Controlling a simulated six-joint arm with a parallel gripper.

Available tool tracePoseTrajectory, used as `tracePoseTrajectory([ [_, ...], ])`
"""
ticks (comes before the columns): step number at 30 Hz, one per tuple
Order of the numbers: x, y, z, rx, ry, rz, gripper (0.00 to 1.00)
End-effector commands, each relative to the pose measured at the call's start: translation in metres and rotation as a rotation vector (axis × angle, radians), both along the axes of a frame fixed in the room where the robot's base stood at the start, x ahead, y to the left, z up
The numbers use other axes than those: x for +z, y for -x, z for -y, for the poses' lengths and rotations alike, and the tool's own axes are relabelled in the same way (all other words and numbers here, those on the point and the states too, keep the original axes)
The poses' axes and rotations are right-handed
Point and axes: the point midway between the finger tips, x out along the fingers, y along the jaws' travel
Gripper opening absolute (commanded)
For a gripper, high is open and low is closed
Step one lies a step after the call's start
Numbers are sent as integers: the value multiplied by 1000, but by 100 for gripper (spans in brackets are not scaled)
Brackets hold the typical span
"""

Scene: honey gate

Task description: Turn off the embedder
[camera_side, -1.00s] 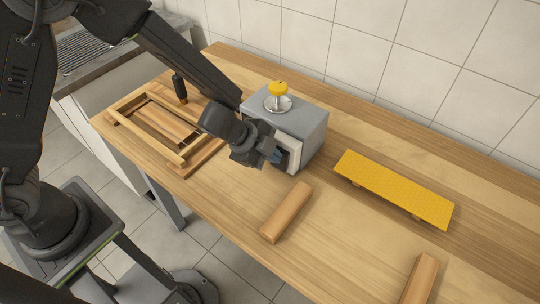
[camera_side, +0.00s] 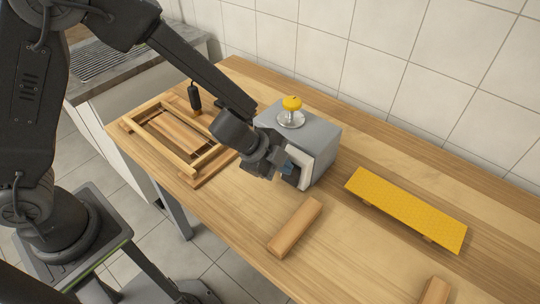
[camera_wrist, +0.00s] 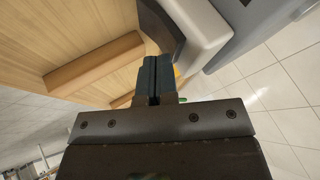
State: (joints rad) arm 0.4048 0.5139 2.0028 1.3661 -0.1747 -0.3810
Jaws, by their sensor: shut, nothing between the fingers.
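The embedder appears to be the grey box (camera_side: 312,135) with a white front panel (camera_side: 302,166) and a yellow knob (camera_side: 292,103) on a metal disc on top. My gripper (camera_side: 288,170) is at the white front panel in the side view, partly hiding it. In the wrist view my gripper (camera_wrist: 152,80) has its fingers together with nothing between them, close beside the dark and white panel front (camera_wrist: 195,28). I cannot tell whether the fingers touch it. Any switch on the panel is hidden or too small to see.
A yellow honeycomb sheet (camera_side: 406,208) rests on supports at the right.

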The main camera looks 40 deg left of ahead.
Motion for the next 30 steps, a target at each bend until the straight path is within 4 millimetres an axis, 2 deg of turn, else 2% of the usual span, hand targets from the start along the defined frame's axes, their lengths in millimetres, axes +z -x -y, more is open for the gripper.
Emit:
tracePoseTrajectory([
  [13,5,38,0,2,1,0,0],
  [30,41,49,-15,-6,-1,2,0],
])
